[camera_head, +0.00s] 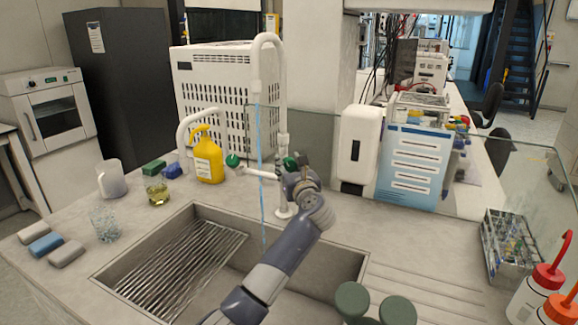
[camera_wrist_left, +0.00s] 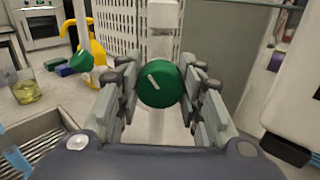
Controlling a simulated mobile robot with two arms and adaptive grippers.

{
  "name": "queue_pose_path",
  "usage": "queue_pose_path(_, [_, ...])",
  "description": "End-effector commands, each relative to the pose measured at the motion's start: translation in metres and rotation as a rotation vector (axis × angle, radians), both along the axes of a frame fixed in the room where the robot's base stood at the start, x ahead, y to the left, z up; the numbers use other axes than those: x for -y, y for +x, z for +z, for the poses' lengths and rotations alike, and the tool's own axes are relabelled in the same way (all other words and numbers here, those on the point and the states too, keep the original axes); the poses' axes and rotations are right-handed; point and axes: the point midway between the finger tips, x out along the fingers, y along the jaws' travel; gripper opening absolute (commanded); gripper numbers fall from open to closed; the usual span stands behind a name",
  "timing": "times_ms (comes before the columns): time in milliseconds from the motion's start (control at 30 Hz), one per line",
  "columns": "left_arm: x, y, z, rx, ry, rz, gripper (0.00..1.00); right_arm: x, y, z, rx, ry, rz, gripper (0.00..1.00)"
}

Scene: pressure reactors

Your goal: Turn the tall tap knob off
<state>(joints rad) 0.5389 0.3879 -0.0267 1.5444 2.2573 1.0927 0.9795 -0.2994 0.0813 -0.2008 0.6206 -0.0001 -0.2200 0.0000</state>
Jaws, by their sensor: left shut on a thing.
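The tall tap (camera_head: 268,42) is white and arches over the back of the sink. A thin blue stream of water (camera_head: 260,160) runs down from its spout into the sink. The tall tap knob is green and round. In the left wrist view the knob (camera_wrist_left: 158,86) faces me with a tilted white mark. My left gripper (camera_wrist_left: 160,92) has a finger on each side of it and is shut on it. In the head view my left gripper (camera_head: 292,168) reaches across the sink and hides most of the knob.
The sink (camera_head: 330,255) holds a ribbed rack at left. A shorter tap's green knob (camera_head: 232,160) and a yellow bottle (camera_head: 208,158) stand left of the tall tap. A white dispenser (camera_head: 358,145) and glass panel are close on the right. A beaker (camera_head: 157,192) stands left.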

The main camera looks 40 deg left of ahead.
Motion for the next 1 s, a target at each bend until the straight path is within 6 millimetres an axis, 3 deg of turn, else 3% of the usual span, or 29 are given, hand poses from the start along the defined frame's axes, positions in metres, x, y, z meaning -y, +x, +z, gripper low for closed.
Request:
queue_pose_path(267, [0.001, 0.0, 0.002, -0.078, 0.044, 0.0, 0.11, 0.001, 0.0, 0.017, -0.001, -0.002, -0.001, 0.74])
queue_pose_path(700, [0.001, 0.0, 0.002, -0.335, 0.208, -0.001, 0.11, 0.001, 0.0, 0.061, -0.001, -0.001, -0.002, 0.74])
queue_pose_path(1000, [0.001, 0.0, -0.001, -0.447, 0.281, -0.001, 0.11, 0.0, -0.001, 0.077, -0.001, 0.0, -0.002, 0.74])
